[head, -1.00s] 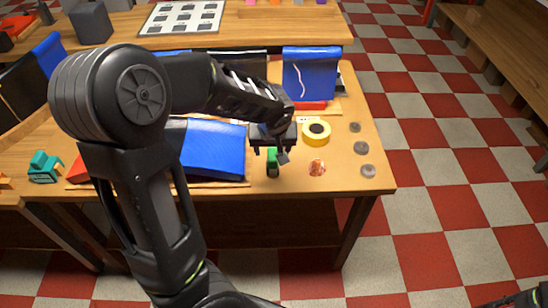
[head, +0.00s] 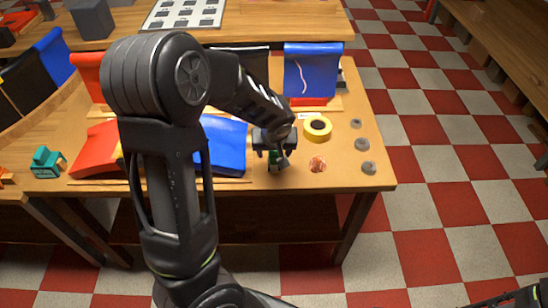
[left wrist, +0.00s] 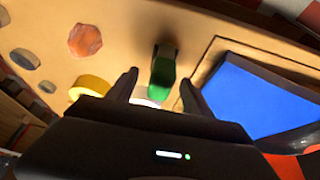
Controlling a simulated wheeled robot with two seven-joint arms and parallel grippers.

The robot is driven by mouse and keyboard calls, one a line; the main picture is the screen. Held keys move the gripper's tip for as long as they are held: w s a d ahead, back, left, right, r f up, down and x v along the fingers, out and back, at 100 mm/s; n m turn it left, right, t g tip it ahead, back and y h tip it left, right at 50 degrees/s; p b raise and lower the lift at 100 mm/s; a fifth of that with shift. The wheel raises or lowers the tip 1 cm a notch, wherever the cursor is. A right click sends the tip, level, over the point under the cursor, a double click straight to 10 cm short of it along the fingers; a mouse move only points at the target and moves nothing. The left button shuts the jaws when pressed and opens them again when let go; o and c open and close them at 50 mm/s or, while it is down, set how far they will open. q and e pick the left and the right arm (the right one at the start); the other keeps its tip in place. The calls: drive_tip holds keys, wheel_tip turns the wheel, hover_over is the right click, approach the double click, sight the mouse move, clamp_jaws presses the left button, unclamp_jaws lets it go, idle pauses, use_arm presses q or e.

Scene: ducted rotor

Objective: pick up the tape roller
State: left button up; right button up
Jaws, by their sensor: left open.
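A small green object (head: 273,157), which appears to be the tape roller, is on the wooden table near its front edge. My left gripper (head: 276,154) is open just above it, pointing down and partly hiding it in the head view. In the left wrist view, the green object (left wrist: 163,72) shows between the two open fingertips (left wrist: 159,88), with a dark end and a white part beside it. I cannot tell whether a finger touches it.
A yellow ring (head: 317,127), a copper-coloured lump (head: 317,164) and several grey discs (head: 362,144) lie to the right. A blue curved panel (head: 225,145) is close on the left. A teal object (head: 47,161) stands at the far left.

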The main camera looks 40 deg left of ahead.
use_arm(q)
drive_tip(key=x, duration=0.3)
drive_tip(key=shift+f, duration=0.1)
drive_tip(key=shift+c, duration=0.6)
clamp_jaws()
idle(0.4)
